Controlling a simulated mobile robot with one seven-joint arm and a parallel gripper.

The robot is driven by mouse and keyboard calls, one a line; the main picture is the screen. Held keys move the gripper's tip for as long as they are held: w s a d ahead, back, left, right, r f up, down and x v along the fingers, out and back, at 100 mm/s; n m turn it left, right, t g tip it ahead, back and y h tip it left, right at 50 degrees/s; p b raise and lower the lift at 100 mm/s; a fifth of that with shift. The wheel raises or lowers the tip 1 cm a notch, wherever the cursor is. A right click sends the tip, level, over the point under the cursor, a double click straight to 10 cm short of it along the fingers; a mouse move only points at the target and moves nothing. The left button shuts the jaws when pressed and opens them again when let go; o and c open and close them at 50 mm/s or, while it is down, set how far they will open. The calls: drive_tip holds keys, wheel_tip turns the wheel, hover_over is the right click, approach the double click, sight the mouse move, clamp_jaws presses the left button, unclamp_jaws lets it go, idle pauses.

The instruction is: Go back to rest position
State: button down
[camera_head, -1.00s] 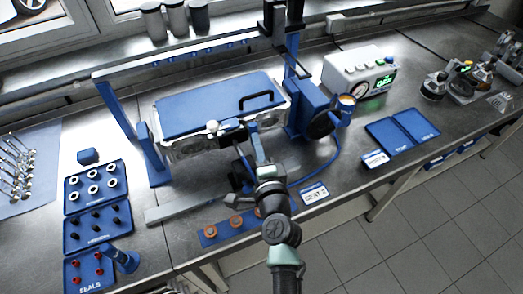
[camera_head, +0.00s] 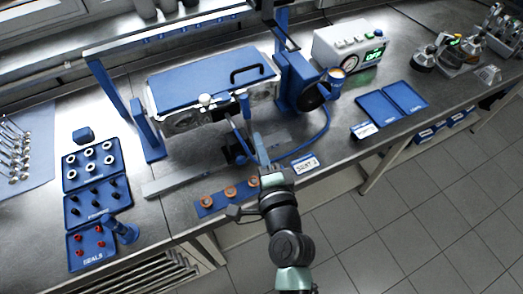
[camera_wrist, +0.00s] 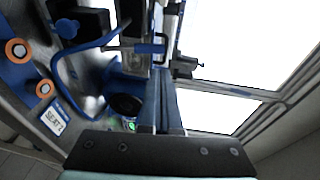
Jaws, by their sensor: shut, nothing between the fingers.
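My gripper (camera_head: 260,146) is over the front of the workbench, with its fingers pointing toward the blue-topped engine block (camera_head: 208,84). In the wrist view its two blue fingers (camera_wrist: 166,88) lie together with nothing between them. The fingers stand in front of the block's stand and look apart from it. My arm comes in from the bottom of the head view.
A blue strip with copper-coloured rings (camera_head: 230,192) and a "SEAT 2" label (camera_head: 305,166) lie near the bench's front edge. Seal trays (camera_head: 91,206) are at left. A white box with a green display (camera_head: 350,46) and blue panels (camera_head: 391,104) are at right. Floor in front is clear.

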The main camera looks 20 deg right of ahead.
drive_tip(key=w+a+r+n+t+y, duration=0.1)
drive_tip(key=a+r+n+t, duration=0.2)
drive_tip(key=r, duration=0.7)
drive_tip(key=w+a+r+n+t+y, duration=0.1)
drive_tip(key=a+r+n, duration=0.3)
drive_tip(key=r, duration=0.6)
drive_tip(key=w+a+r+n+t+y, duration=0.1)
drive_tip(key=a+r+n+t, duration=0.3)
drive_tip(key=r, duration=0.7)
drive_tip(key=s+a+r+n+t, duration=0.1)
drive_tip(key=s+r+n, duration=0.2)
drive_tip(key=r, duration=0.4)
drive_tip(key=s+a+r+n+t+b, duration=0.1)
drive_tip(key=s+r+n, duration=0.1)
drive_tip(key=s+r, duration=0.2)
drive_tip(key=s+a+r+n, duration=0.1)
drive_tip(key=s+r+n, duration=0.2)
drive_tip(key=r, duration=0.7)
drive_tip(key=shift+s+a+r+n+t, duration=0.3)
drive_tip(key=shift+s+a+t, duration=0.1)
drive_tip(key=shift+s, duration=0.25)
